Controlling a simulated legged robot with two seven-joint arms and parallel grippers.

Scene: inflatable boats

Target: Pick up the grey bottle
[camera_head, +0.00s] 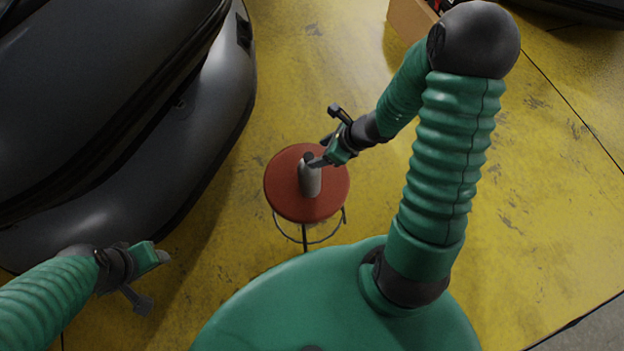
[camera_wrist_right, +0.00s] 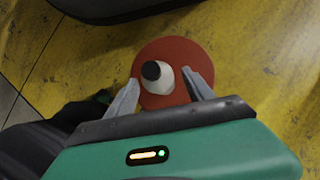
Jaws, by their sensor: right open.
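The grey bottle (camera_head: 311,181) stands upright on a round red stool (camera_head: 280,188), with a dark cap on top. My right gripper (camera_head: 318,153) is open at the bottle's upper part, coming from the upper right. In the right wrist view the bottle (camera_wrist_right: 163,83) is seen from above, with its dark cap between the two spread fingers of my right gripper (camera_wrist_right: 161,77). Whether a finger touches it I cannot tell. My left gripper (camera_head: 162,257) is at the lower left, away from the stool; its finger opening cannot be made out.
A large black inflatable boat (camera_head: 215,120) fills the left side. The yellow floor (camera_head: 540,190) is clear around the stool and to the right. A brown box (camera_head: 408,20) is at the top. My green body is just below the stool.

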